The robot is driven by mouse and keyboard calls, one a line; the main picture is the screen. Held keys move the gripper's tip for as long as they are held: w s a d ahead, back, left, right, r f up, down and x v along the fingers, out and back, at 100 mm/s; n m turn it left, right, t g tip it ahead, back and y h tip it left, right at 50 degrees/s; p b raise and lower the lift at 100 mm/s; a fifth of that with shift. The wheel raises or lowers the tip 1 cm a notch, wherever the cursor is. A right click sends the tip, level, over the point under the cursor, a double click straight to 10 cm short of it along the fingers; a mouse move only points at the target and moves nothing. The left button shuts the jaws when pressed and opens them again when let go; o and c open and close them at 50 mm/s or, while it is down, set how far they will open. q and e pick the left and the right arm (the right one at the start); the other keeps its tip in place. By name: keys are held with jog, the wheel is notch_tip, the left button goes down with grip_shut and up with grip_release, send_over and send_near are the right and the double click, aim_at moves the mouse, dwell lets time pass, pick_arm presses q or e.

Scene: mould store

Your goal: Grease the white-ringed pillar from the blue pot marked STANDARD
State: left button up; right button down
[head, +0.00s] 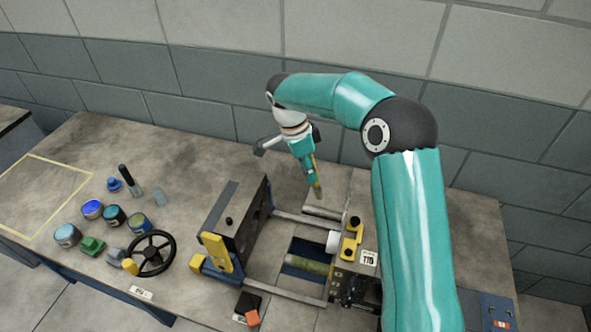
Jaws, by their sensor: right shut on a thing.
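My right gripper (302,147) hangs above the back of the mould rig, shut on a slim brush-like tool (316,184) that points down, with a yellowish part near its lower end. The tip is near the back pillar (325,214); I cannot tell if they touch. A front pillar (285,288) runs along the near side of the rig. I cannot make out a white ring on either. A bright blue-topped pot (92,209) stands among several pots at the left; no STANDARD mark is readable. My left gripper is not in view.
A black handwheel (150,253) stands left of the rig's upright plate (232,222). A yellow clamp (216,254) and an orange-and-black item (248,309) are near the front edge. A yellow-outlined area (28,200) on the bench is empty. A wall rises behind.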

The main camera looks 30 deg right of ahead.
pick_arm(q)
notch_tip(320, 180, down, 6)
jog(key=b, duration=0.5)
pick_arm(e)
jog(key=s+d+f, duration=0.4)
jog(key=s, duration=0.1)
pick_arm(q)
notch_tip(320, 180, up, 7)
jog(key=p, duration=0.7)
pick_arm(e)
jog(key=w+a+r, duration=0.3)
jog(key=w+a, duration=0.2)
jog(key=w, duration=0.2)
jog(key=shift+a+r, duration=0.3)
jog(key=shift+a, duration=0.1)
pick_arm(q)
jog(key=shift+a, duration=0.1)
pick_arm(e)
jog(key=shift+w, duration=0.1)
